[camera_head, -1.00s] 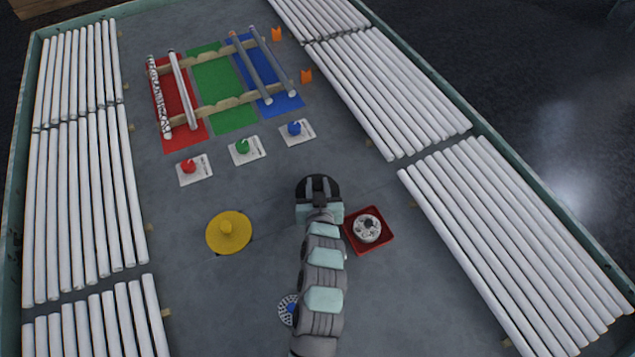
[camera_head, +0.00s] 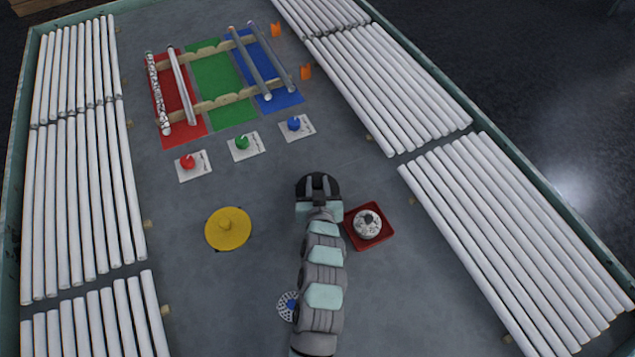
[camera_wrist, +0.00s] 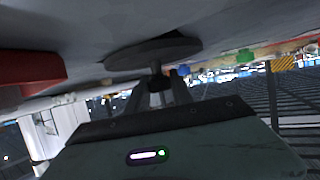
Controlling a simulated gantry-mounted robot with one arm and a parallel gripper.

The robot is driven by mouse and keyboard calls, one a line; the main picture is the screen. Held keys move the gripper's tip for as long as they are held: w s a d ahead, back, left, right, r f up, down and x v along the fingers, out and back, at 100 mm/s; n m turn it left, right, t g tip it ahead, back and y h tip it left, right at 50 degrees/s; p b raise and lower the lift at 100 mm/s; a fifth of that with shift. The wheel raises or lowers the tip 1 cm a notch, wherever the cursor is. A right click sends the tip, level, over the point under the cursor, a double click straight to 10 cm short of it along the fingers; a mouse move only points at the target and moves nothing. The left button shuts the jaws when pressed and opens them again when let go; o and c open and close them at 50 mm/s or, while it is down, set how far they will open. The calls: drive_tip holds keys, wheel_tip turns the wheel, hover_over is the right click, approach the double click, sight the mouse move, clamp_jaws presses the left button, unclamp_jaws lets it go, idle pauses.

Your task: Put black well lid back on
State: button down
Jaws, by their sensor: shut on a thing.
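The black well lid (camera_head: 332,186) is a dark round disc at the end of my arm in the head view. In the wrist view the lid (camera_wrist: 150,53) lies flat against or very close to the grey table surface, with its knob between my fingers. My gripper (camera_head: 318,185) is shut on the lid's knob. I cannot tell whether the lid is seated or slightly above the surface.
A red tray (camera_head: 386,236) with a round white speckled piece (camera_head: 367,224) is close on the right. A yellow lid (camera_head: 228,229) lies to the left. Red (camera_head: 187,161), green (camera_head: 241,142) and blue (camera_head: 293,123) knobs stand beyond. White tubes line both sides.

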drive_tip(key=shift+f, duration=0.15)
drive_tip(key=c, duration=1)
unclamp_jaws()
drive_tip(key=shift+c, duration=0.2)
drive_tip(key=p+v, duration=0.1)
drive_tip(key=v, duration=0.9)
drive_tip(key=shift+s, duration=0.35)
